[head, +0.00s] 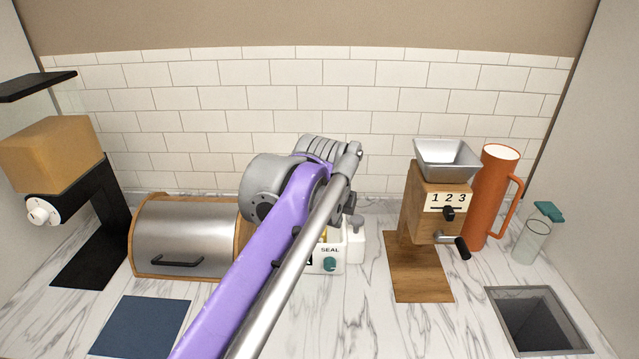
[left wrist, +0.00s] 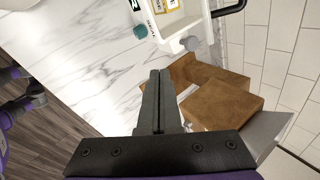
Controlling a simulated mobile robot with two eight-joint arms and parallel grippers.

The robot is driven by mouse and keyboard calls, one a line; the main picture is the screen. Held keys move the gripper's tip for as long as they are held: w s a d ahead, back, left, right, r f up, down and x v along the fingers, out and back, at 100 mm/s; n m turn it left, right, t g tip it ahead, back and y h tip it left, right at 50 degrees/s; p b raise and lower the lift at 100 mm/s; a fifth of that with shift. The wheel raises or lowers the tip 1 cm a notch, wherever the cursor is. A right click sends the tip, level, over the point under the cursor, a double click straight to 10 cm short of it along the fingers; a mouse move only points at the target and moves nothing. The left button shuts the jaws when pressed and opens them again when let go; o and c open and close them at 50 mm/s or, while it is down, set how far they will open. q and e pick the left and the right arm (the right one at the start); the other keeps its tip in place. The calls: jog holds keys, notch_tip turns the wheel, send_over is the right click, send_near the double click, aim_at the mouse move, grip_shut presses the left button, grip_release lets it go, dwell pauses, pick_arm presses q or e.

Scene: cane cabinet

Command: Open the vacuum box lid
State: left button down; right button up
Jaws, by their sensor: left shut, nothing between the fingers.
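The white vacuum box (head: 338,262) stands on the counter mid-picture, with a SEAL label and a teal knob (head: 330,264) on its front. My purple left arm covers much of it, so its lid cannot be made out clearly in the head view. A grey knob (head: 355,221) stands at its right end. In the left wrist view the box (left wrist: 174,22) shows in part at the top, with the teal knob (left wrist: 140,32) and a black handle (left wrist: 231,8). My left gripper (left wrist: 159,73) is shut and empty, apart from the box in that picture. My right gripper is not in view.
A wooden grinder (head: 432,205) with a metal hopper stands right of the box, beside an orange jug (head: 491,200). A bread box (head: 184,238) stands to the left. A sunken square opening (head: 541,323) lies front right. The marble between is clear.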

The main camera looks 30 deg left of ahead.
pick_arm(q)
jog(key=w+a+r+m+y+b, duration=0.1)
jog(key=w+a+r+m, duration=0.3)
jog(key=m, duration=0.3)
jog(key=w+a+r+m+b, duration=0.1)
jog(key=w+a+r+m, duration=0.2)
jog(key=w+a+m, duration=0.3)
jog(key=shift+m+g, duration=0.3)
jog(key=shift+m, duration=0.4)
jog(key=x, duration=0.3)
jog(key=b+x, duration=0.1)
jog(key=x, duration=0.2)
jog(key=s+x, duration=0.1)
jog(key=x, duration=0.2)
jog(key=shift+f+b, duration=0.35)
jog(key=shift+b, duration=0.05)
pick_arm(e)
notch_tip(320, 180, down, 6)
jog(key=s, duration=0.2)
pick_arm(q)
jog(key=shift+d+r, duration=0.1)
jog(key=shift+d, duration=0.05)
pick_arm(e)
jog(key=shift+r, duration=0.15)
